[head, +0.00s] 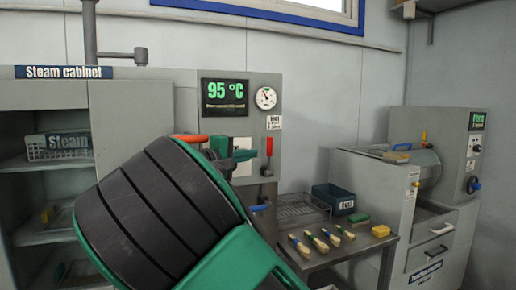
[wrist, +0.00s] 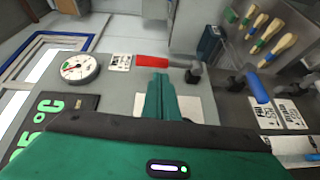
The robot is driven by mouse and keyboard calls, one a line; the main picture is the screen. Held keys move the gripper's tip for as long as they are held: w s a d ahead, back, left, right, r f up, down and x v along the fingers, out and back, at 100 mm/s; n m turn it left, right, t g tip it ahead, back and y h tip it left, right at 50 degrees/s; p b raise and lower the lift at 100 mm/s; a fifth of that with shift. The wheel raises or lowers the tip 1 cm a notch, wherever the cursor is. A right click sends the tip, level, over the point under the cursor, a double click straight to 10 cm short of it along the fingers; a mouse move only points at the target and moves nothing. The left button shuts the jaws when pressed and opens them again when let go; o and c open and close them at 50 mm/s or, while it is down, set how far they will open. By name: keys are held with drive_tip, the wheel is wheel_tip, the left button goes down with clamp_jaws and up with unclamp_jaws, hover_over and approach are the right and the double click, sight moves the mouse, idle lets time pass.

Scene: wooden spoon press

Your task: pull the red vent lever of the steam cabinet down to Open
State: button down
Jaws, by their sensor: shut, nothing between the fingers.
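The steam cabinet's control panel (head: 252,92) stands behind my gripper. The red vent lever (head: 269,146) is on its right side, with the red handle pointing up from a dark pivot. In the wrist view the red lever (wrist: 152,62) lies just beyond my fingertips, with its dark pivot to the right. My gripper (head: 250,154) is shut and empty, just left of the lever in the head view. The shut green fingers also show in the wrist view (wrist: 161,80). I cannot tell whether they touch the lever.
A blue lever (head: 259,208) sits lower on the cabinet. A round gauge (head: 265,98) and a 95 °C display (head: 225,91) are above. At the right, a side table (head: 340,255) holds several spoons and a dark blue bin (head: 334,199). A grey machine (head: 400,180) stands farther right.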

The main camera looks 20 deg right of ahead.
sight(259, 144)
drive_tip(key=a+r, duration=0.2)
drive_tip(key=a, duration=0.1)
drive_tip(key=shift+t, duration=0.3)
drive_tip(key=shift+d, duration=0.1)
drive_tip(key=x, duration=1)
drive_tip(key=shift+r, duration=0.15)
